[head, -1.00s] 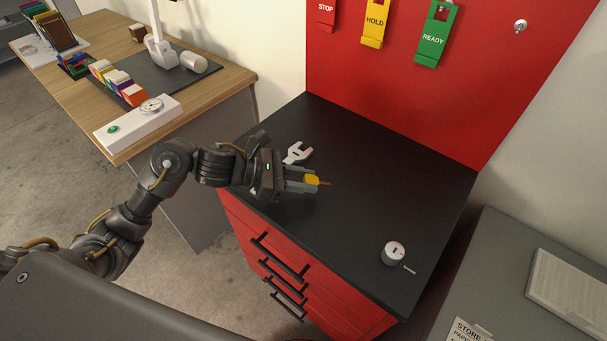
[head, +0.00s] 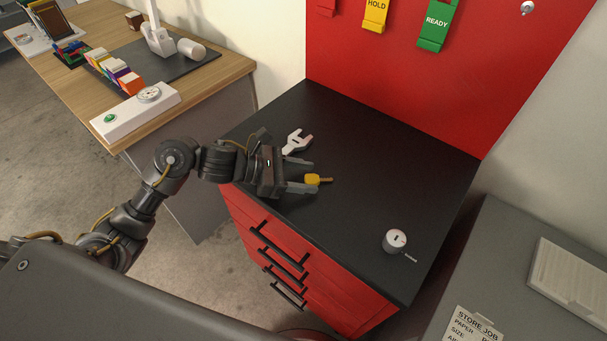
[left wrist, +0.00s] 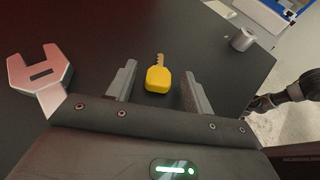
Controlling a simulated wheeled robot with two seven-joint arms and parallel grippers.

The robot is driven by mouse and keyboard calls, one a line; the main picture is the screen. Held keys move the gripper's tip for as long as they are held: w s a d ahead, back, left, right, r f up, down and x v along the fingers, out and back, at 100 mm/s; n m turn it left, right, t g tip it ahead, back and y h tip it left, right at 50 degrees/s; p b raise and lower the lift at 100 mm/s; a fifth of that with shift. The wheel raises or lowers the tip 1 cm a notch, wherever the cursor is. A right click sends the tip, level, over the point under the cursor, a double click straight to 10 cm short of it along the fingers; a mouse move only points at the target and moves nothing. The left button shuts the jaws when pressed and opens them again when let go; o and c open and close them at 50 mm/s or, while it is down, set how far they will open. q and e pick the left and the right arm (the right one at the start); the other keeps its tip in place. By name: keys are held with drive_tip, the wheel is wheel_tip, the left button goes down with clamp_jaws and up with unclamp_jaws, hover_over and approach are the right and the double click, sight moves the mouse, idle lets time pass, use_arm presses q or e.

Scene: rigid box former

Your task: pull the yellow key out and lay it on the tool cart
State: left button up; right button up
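The yellow key (head: 313,179) lies on the black top of the red tool cart (head: 370,190), its shaft pointing right in the head view. My left gripper (head: 305,176) is open around the key's head, with a gap on both sides. In the left wrist view the key (left wrist: 158,78) lies between the two spread fingers (left wrist: 157,86) and touches neither. A round silver lock cylinder (head: 395,240) with a dark slot stands on the cart top near its front right corner. My right gripper is in neither view.
A silver wrench (head: 297,142) lies on the cart just behind my left gripper. A red panel with HOLD (head: 376,14) and READY (head: 436,24) tags rises behind. A wooden desk (head: 225,75) stands left, a grey surface (head: 500,260) right. The cart's middle is clear.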

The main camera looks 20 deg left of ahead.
use_arm(q)
drive_tip(key=b+v, duration=0.3)
drive_tip(key=v, duration=0.7)
drive_tip(key=shift+f, duration=0.1)
drive_tip(key=shift+s+a+r, duration=0.15)
drive_tip(key=shift+a+r, duration=0.15)
drive_tip(key=shift+a, duration=0.05)
idle(0.5)
